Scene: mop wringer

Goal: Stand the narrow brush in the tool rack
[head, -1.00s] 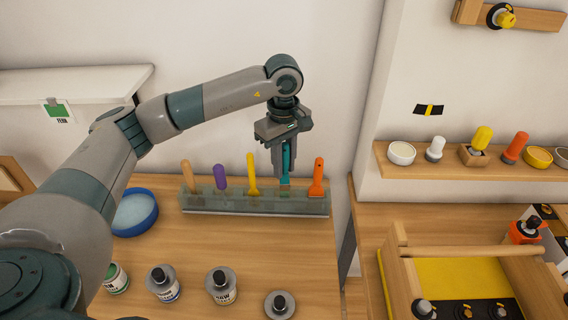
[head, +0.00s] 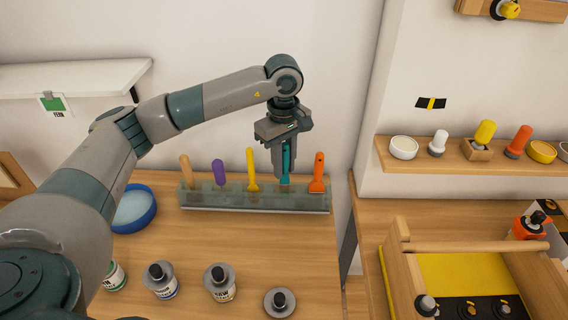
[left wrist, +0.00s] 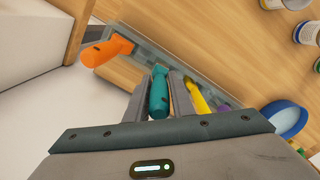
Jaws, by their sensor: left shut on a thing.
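The tool rack (head: 254,201) is a long greenish see-through holder at the back of the wooden table. My left gripper (head: 285,174) points down over its right part, shut on a slim teal handle, which looks like the narrow brush (head: 286,158). The teal handle also shows between the fingers in the left wrist view (left wrist: 158,95). It is upright, its lower end at a slot between the yellow tool (head: 252,170) and the orange tool (head: 318,173). Its head is hidden, and I cannot tell how deep it sits. My right gripper is out of view.
A wooden-handled tool (head: 187,172) and a purple tool (head: 219,172) stand in the rack's left part. A blue bowl (head: 135,210) lies left of it. Several bottles (head: 221,283) stand along the front. A wooden frame (head: 470,248) stands on the right counter.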

